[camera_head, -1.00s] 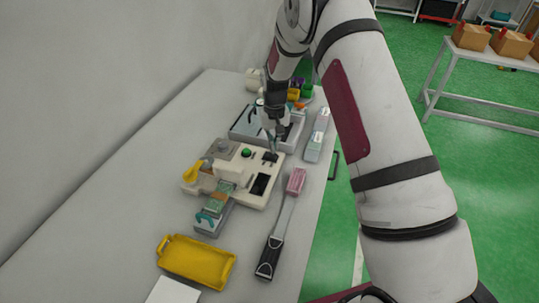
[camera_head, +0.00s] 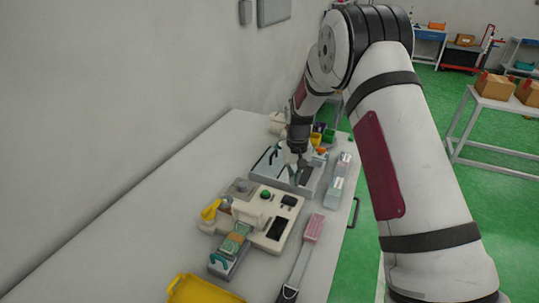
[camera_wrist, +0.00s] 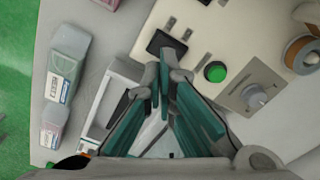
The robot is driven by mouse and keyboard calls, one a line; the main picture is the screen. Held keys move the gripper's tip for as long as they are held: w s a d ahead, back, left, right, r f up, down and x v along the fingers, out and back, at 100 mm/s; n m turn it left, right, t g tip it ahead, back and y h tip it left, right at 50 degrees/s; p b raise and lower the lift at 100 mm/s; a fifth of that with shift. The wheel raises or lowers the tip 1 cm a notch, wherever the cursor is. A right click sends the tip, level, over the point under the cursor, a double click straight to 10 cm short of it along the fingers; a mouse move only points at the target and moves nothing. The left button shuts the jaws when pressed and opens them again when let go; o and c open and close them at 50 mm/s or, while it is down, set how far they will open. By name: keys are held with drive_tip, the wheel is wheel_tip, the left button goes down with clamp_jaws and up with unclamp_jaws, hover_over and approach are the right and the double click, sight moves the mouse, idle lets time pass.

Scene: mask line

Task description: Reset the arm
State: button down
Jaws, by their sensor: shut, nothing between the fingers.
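My gripper (camera_head: 297,176) is above the workbench in the head view, at the far side of the cream machine (camera_head: 262,243). In the wrist view its grey fingers with teal inner pads converge, and the tips (camera_wrist: 163,78) are together with nothing between them. Just beyond the tips in that view are the machine's black switch (camera_wrist: 168,43) and green button (camera_wrist: 215,72). I cannot tell the exact height of the tips above the machine. My arm rises from the lower right and bends over at the top.
A grey tray (camera_head: 257,180) lies behind the machine, partly hidden by my gripper. Small boxes (camera_head: 338,180) stand to its right. A pink-headed tool (camera_head: 313,228) and a yellow tray (camera_head: 201,291) lie nearer. The wall borders the bench on the left. Bare bench (camera_head: 120,240) lies left of the machine.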

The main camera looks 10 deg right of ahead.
drive_tip(key=s+r+t, duration=0.1)
drive_tip(key=s+r, duration=0.5)
drive_tip(key=r, duration=0.6)
drive_tip(key=s+r+t, duration=0.2)
drive_tip(key=s+r, duration=0.5)
drive_tip(key=r, duration=0.5)
drive_tip(key=s+r+t, duration=0.1)
drive_tip(key=s+r, duration=0.2)
drive_tip(key=s, duration=0.8)
drive_tip(key=s+r+t, duration=0.1)
drive_tip(key=s+r, duration=0.2)
drive_tip(key=s, duration=0.9)
drive_tip(key=shift+r+n+t, duration=0.2)
drive_tip(key=shift+n+t, duration=0.1)
drive_tip(key=shift+n, duration=0.1)
